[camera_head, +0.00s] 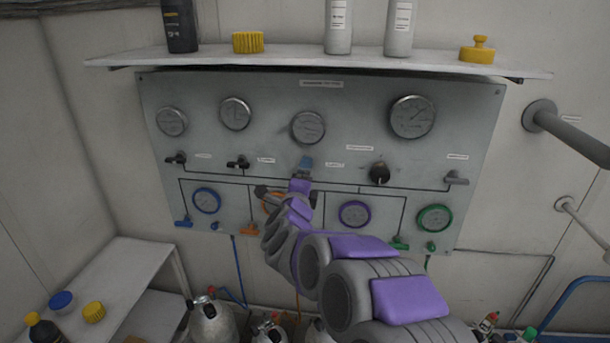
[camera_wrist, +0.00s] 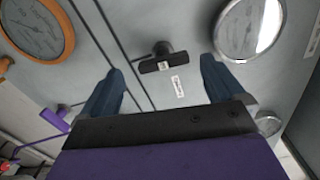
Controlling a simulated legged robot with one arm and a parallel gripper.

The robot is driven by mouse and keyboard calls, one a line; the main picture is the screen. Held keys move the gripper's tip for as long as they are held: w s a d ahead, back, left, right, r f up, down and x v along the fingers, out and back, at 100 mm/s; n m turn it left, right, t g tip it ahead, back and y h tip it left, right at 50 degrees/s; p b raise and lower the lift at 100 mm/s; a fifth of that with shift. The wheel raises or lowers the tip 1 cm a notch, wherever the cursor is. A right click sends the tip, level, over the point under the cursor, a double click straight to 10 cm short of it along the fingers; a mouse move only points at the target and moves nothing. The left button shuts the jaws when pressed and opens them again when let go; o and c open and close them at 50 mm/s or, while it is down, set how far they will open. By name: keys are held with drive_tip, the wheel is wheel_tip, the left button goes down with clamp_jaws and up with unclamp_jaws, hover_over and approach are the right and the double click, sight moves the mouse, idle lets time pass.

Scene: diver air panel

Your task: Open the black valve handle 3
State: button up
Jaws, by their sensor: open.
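My gripper (camera_head: 305,163) reaches up to the middle of the panel in the head view. In the wrist view its two blue fingers (camera_wrist: 161,65) stand wide apart. A black valve handle (camera_wrist: 158,63) shows between the fingertips, with a gap on both sides. It lies crosswise in that view, beside a small white label too blurred to read. In the head view my gripper hides this handle. Two more black handles, one at far left (camera_head: 175,159) and one beside it (camera_head: 238,163), and a black knob (camera_head: 379,173) sit in the same row.
The grey panel (camera_head: 470,120) carries several gauges, and a shelf (camera_head: 300,62) with bottles juts out above it. In the wrist view an orange-rimmed gauge (camera_wrist: 37,28) and a silver-rimmed gauge (camera_wrist: 250,25) flank the handle. A grey pipe (camera_head: 565,133) sticks out at right.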

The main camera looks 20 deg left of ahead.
drive_tip(key=v, duration=1.2)
drive_tip(key=shift+s+a+f, duration=0.2)
drive_tip(key=shift+s, duration=0.2)
